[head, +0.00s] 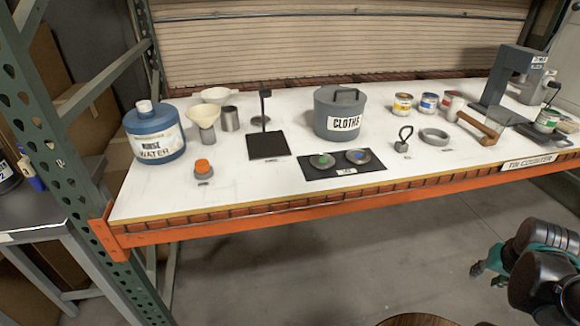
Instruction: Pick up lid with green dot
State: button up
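A round lid with a green dot (322,161) lies on a black mat (343,174) near the front edge of the white worktop. A similar lid with a blue dot (358,157) lies on the same mat, just to its right. My gripper (487,275) is at the lower right, out in front of the shelf and well away from the lids. Its two small dark fingertips look apart, with nothing visible between them. Part of the gripper is hidden by my own arm.
Behind the mat stands a grey bin labelled CLOTHS (340,112). Left of it is a black stand (268,145); right are a weight with a loop (402,142) and a grey ring (434,136). An orange beam (270,219) runs along the worktop's front.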

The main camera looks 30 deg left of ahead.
aim_at(321, 161)
jog(key=u, duration=1.95)
jog(key=k+l+u, duration=0.2)
jog(key=l, duration=0.2)
jog(key=l+u, duration=0.25)
jog(key=l, duration=0.15)
jog(key=k+l+u, duration=0.2)
jog(key=l, duration=0.15)
jog(key=l+u, duration=0.2)
jog(key=l, duration=0.15)
jog(key=k, duration=0.05)
